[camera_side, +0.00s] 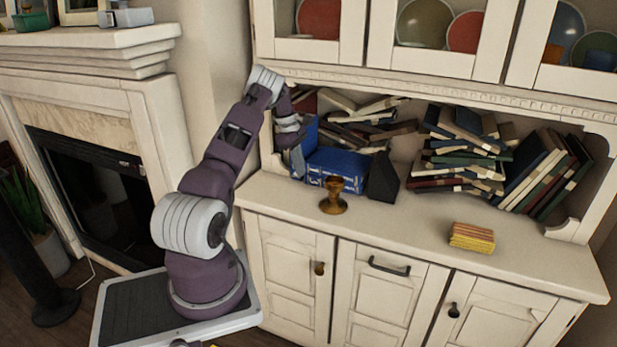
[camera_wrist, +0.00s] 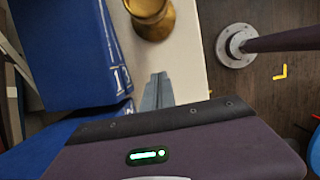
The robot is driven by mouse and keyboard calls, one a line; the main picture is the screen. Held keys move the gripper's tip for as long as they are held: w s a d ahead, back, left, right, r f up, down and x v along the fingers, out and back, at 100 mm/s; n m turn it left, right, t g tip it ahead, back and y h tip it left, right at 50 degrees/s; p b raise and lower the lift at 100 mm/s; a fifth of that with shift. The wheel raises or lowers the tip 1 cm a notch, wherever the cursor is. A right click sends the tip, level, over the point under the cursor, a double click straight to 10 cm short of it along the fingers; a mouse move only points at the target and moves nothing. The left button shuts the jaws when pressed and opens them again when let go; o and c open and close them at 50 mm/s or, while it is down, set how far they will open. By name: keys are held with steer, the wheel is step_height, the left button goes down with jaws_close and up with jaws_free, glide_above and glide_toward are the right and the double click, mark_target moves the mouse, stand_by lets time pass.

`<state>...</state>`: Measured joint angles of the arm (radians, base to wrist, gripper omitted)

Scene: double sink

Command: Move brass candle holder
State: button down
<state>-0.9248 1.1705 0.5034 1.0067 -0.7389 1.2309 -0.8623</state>
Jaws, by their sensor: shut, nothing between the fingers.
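The brass candle holder (camera_side: 334,196) stands upright on the cabinet's white counter, near its front edge. It also shows at the top of the wrist view (camera_wrist: 152,18), partly cut off by the frame. My gripper (camera_side: 297,163) is to the left of the holder in the side view, beside the blue books, and apart from the holder. In the wrist view my gripper's fingers (camera_wrist: 158,82) are together and empty, pointing toward the counter strip below the holder.
Blue books (camera_side: 345,163) and a dark wedge-shaped object (camera_side: 382,180) stand behind the holder. Piled books (camera_side: 465,150) fill the shelf. A yellow block (camera_side: 472,237) lies to the right. The counter (camera_side: 405,222) between holder and block is clear. The counter's front edge is close.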

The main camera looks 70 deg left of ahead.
mark_target(380, 217)
steer(key=x, duration=0.7)
steer(key=shift+d+f, duration=0.15)
steer(key=shift+f, duration=0.15)
steer(key=shift+w+d+f, duration=0.2)
steer(key=shift+w+d, duration=0.7)
steer(key=shift+w, duration=0.1)
steer(key=shift+w+d, duration=0.55)
steer(key=w+d, duration=1.4)
